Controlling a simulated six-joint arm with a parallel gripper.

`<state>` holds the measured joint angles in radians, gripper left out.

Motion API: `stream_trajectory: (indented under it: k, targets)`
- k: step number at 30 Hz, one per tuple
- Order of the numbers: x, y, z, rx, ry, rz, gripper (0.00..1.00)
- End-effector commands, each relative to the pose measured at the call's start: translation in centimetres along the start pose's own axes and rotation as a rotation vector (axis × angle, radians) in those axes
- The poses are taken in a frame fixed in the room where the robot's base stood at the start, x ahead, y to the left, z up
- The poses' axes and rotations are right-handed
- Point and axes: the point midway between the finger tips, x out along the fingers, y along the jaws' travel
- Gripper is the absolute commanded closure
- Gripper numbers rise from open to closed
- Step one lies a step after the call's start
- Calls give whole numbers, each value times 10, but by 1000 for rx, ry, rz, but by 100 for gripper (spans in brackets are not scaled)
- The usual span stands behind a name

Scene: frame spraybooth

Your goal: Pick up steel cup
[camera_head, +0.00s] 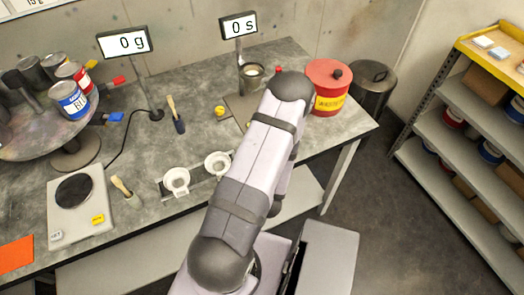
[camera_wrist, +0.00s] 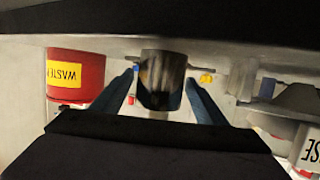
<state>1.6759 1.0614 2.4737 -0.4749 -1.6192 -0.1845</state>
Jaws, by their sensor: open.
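The steel cup (camera_wrist: 161,72) shows in the middle of the wrist view, a shiny grey metal cylinder. In the head view, a metal cup (camera_head: 251,80) with a pale inside stands at the back of the bench, under the "0 s" display, and seems to be the same one. My gripper (camera_wrist: 160,80) is open, with one blue finger on each side of the cup. Gaps show between the fingers and the cup's sides; depth is hard to judge. In the head view my arm hides the gripper.
A red waste can (camera_head: 328,88) stands right of the cup; it also shows in the wrist view (camera_wrist: 76,76), which appears upside down. A "0 s" display (camera_head: 239,26) rises behind the cup.

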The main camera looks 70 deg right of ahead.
Motion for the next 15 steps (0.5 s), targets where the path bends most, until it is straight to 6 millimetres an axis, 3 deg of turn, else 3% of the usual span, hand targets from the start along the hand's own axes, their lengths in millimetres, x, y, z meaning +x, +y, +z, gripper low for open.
stream_trajectory:
  k: [6, 15]
  targets:
    - [20, 0, -2, 0, 0, -1, 34]
    - [25, 0, -1, 0, 0, 1, 34]
